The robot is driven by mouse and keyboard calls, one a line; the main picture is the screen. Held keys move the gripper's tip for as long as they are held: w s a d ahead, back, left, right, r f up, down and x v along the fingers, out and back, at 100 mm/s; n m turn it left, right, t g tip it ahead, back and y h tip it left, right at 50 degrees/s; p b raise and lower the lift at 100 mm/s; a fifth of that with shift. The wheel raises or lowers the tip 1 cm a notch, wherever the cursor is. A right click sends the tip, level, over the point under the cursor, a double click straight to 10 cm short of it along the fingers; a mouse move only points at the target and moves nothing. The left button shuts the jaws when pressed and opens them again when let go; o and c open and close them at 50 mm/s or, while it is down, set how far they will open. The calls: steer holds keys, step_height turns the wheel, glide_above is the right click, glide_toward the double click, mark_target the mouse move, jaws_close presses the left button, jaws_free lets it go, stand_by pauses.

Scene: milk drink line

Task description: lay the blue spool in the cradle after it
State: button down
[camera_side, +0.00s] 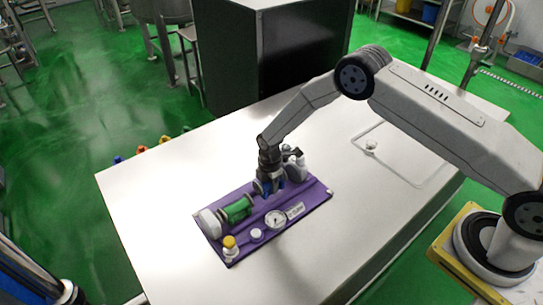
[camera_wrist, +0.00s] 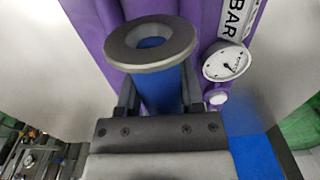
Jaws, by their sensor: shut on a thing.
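The blue spool (camera_wrist: 158,85) has grey end flanges and stands between the two fingers of my gripper (camera_wrist: 158,98) in the wrist view. My gripper (camera_side: 270,186) is shut on it. In the side view the blue spool (camera_side: 266,187) is partly hidden by my gripper. It is at the purple panel (camera_side: 318,196), in line with the green spool (camera_side: 237,208) and to its right. The cradle under the blue spool is hidden, so I cannot tell whether the spool touches it.
The panel also bears a round gauge (camera_side: 276,219), a "BAR" label (camera_side: 294,210), a white cylinder (camera_side: 209,223) and a yellow-topped fitting (camera_side: 229,242). Grey-white fittings (camera_side: 296,166) stand close behind my gripper. The white table (camera_side: 170,200) around the panel is mostly clear.

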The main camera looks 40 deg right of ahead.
steer(key=shift+w+f, duration=0.2)
steer(key=shift+w+f, duration=0.1)
steer(key=shift+f, duration=1.6)
steer(key=shift+f, duration=0.15)
steer(key=c, duration=0.5)
jaws_free()
step_height(320, 180, up, 12)
steer(key=shift+f, duration=0.15)
steer(key=shift+r, duration=0.35)
